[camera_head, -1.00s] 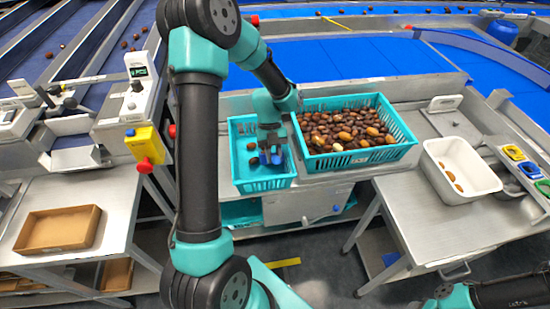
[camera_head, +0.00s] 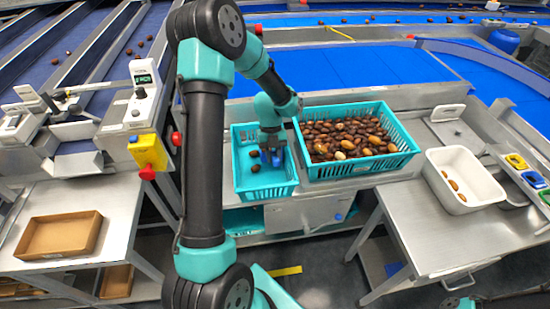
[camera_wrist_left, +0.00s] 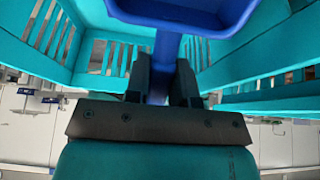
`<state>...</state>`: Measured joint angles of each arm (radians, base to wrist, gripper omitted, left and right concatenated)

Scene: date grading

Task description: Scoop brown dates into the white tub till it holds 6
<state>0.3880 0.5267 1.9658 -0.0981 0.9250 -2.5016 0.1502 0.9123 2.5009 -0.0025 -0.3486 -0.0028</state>
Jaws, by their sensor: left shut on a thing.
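My left gripper (camera_head: 268,140) reaches down into the small teal basket (camera_head: 266,187). In the left wrist view the left gripper (camera_wrist_left: 161,75) is shut on the handle of a blue scoop (camera_wrist_left: 185,12). A couple of brown dates (camera_head: 255,168) lie in the small basket. The large teal basket (camera_head: 362,171) beside it is full of brown dates (camera_head: 345,133) with some paler ones. The white tub (camera_head: 463,204) on the right table holds a few brown dates (camera_head: 453,185). My right gripper is out of view.
A brown cardboard tray (camera_head: 60,236) sits empty on the left table. A yellow box with a red button (camera_head: 148,152) stands left of my arm. Colored bins (camera_head: 517,162) stand right of the tub. The right table's front (camera_head: 420,235) is clear.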

